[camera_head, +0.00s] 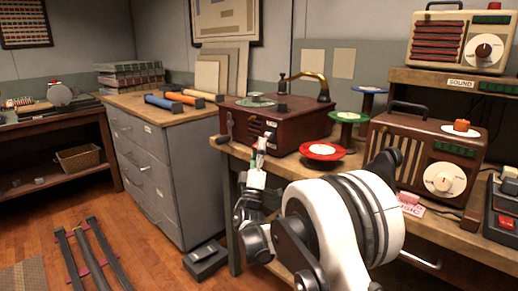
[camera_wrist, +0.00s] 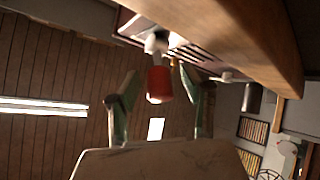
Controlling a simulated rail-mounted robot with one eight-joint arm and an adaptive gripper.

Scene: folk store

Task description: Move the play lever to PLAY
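A dark wooden record player (camera_head: 275,122) with a brass arm stands on the wooden table. A lever with a red knob (camera_wrist: 158,85) on a pale round mount (camera_wrist: 156,42) shows in the wrist view, on what appears to be the player's front. My gripper (camera_head: 260,160) is at that front in the head view. In the wrist view, the two fingers of my gripper (camera_wrist: 158,85) are open on either side of the red knob, with gaps visible. I cannot read any PLAY mark. The lever is mostly hidden by my gripper in the head view.
A red reel (camera_head: 322,151) and a green reel (camera_head: 347,117) stand right of the player. A brown radio (camera_head: 430,160) stands farther right. The table edge (camera_wrist: 250,45) runs close by the fingers.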

